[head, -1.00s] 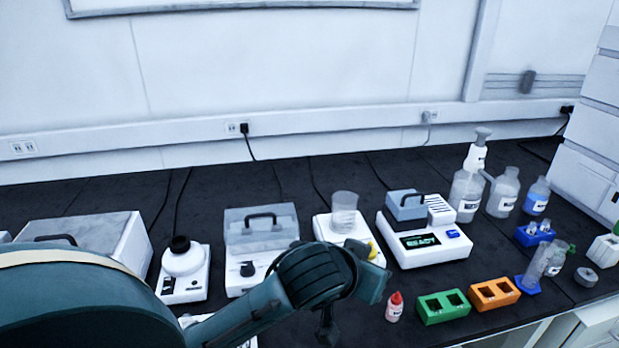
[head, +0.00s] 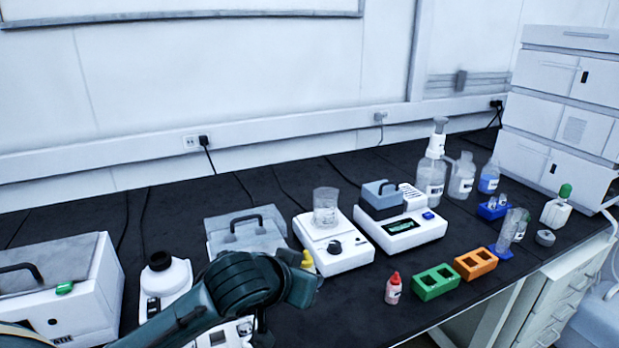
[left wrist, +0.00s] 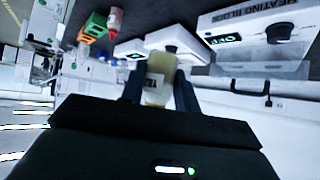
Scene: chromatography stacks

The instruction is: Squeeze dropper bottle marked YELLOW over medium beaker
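My left gripper (left wrist: 156,88) is shut on a small dropper bottle (left wrist: 157,82) with yellowish content and a partly hidden label. In the head view its yellow cap (head: 307,259) points up above my left gripper (head: 302,285), and the body is mostly hidden by the gripper. A clear glass beaker (head: 325,207) stands upright on a white stirrer plate (head: 348,258) with a black knob. The bottle is in front of and left of the beaker, apart from it in the picture. My right gripper is in neither view.
A red-capped dropper bottle (head: 393,289), a green rack (head: 435,282) and an orange rack (head: 475,264) stand right of the gripper. A READY device (head: 402,231) is right of the stirrer, a lidded heating block (head: 245,232) left of it. Wash bottles (head: 431,177) stand behind.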

